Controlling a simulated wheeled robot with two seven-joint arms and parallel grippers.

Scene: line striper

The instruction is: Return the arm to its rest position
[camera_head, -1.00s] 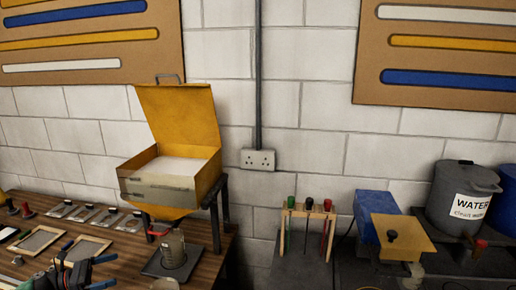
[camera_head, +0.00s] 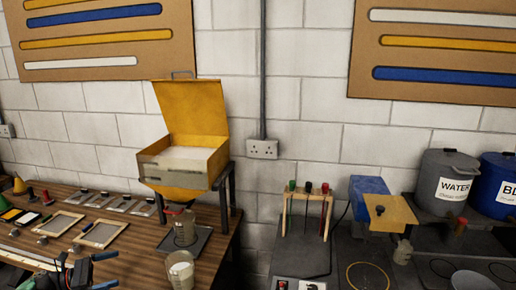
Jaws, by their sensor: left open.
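My left gripper (camera_head: 105,270) is at the bottom left of the head view, over the front of the wooden bench (camera_head: 140,258). Its two blue-tipped fingers stand apart, with nothing between them. Part of my left arm is cut off by the lower picture edge. My right gripper is not in view.
A yellow hopper box (camera_head: 185,170) with an open lid stands on a dark frame. A beaker (camera_head: 184,227) stands below it, and a cup of pale material (camera_head: 181,268) is right of my gripper. Small framed screens (camera_head: 102,233) lie behind the gripper. A tool rack (camera_head: 308,205) stands farther right.

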